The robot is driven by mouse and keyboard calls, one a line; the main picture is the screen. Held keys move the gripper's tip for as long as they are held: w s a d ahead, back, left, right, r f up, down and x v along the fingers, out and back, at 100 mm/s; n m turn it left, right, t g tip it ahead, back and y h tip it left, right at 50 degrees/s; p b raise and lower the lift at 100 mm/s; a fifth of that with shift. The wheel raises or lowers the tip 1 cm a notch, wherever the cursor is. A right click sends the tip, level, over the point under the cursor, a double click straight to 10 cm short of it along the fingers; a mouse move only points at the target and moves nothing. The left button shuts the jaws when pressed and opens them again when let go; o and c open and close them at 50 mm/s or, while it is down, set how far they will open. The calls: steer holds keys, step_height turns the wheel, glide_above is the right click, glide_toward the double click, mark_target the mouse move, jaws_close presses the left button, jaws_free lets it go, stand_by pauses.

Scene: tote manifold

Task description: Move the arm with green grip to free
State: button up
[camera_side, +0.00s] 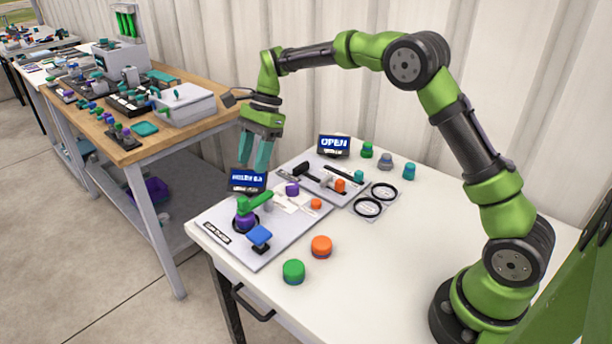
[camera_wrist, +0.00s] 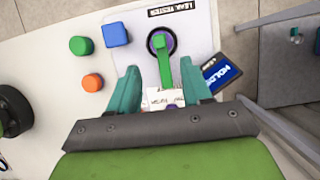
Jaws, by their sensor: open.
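The green-gripped arm is a lever (camera_side: 256,202) on a purple pivot with a dark round base, on the leak tester plate (camera_side: 270,253). In the wrist view the green grip (camera_wrist: 163,68) runs from its dark ring down toward my gripper. A white printed card (camera_wrist: 165,97) lies near the grip's lower end; its words are too small to read. My gripper (camera_side: 262,152) has teal fingers, open and empty, pointing down above the back of the plate. In the wrist view its fingertips (camera_wrist: 161,76) stand on either side of the grip, apart from it.
A small screen (camera_side: 247,180) stands at the plate's back edge; a blue block (camera_side: 259,236) sits in front of the lever. Green (camera_side: 293,271) and orange (camera_side: 321,246) round pieces lie in front. An OPEN screen (camera_side: 334,145) and another fixture stand behind.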

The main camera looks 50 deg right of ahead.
mark_target(245, 197)
steer(key=x, duration=0.9)
steer(key=shift+a+f, duration=0.1)
steer(key=shift+f, duration=0.25)
steer(key=shift+c, duration=0.3)
jaws_close()
